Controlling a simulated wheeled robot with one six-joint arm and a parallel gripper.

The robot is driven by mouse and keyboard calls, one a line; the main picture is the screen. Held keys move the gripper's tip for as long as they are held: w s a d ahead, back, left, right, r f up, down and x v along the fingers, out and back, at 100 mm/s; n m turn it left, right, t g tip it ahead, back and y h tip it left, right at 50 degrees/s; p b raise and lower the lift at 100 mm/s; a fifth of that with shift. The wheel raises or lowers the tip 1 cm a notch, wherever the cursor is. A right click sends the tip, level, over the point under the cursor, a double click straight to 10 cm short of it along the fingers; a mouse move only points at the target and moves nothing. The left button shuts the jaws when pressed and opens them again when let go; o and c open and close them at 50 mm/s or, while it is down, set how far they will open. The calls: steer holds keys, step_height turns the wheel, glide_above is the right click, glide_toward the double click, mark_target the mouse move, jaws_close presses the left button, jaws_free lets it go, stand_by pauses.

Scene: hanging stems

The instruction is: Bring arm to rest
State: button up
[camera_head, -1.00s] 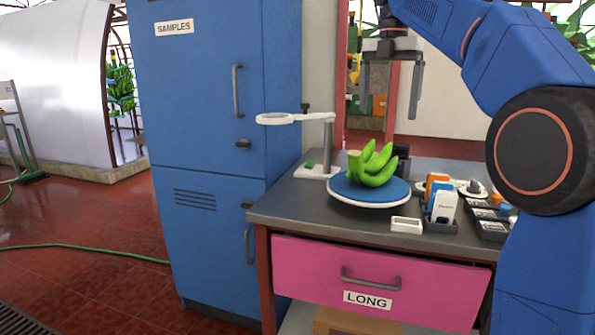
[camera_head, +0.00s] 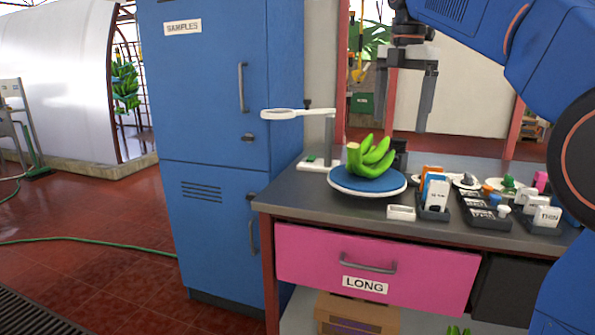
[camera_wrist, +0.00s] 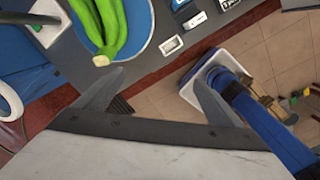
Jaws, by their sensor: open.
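My gripper (camera_head: 404,100) is open and empty, its two grey fingers hanging down above the workbench (camera_head: 300,195) in the head view. Its spread fingertips also show in the wrist view (camera_wrist: 160,82), with nothing between them. A bunch of green bananas (camera_head: 370,158) lies on a round blue plate with a white rim (camera_head: 366,187), below and a little left of my gripper. The bananas (camera_wrist: 105,25) and the plate show at the top of the wrist view, apart from the fingers. My blue arm reaches in from the right of the head view.
A tall blue cabinet (camera_head: 215,120) marked SAMPLES stands left of the bench. A white ring on a stand (camera_head: 285,114) rises at the bench's left end. Dark trays (camera_head: 485,212) with small items fill the right. A pink drawer (camera_head: 310,258) marked LONG is shut below.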

steer(key=s+d+f+m+t, duration=0.2)
steer(key=s+d+f+m, duration=0.1)
steer(key=s+f+m, duration=0.9)
steer(key=s+d+f+m+t, duration=0.2)
steer(key=s+f+m, duration=1)
steer(key=s+f, duration=0.6)
step_height(320, 180, down, 7)
steer(key=shift+d+f, duration=0.1)
steer(key=shift+d, duration=0.3)
steer(key=shift+c, duration=0.6)
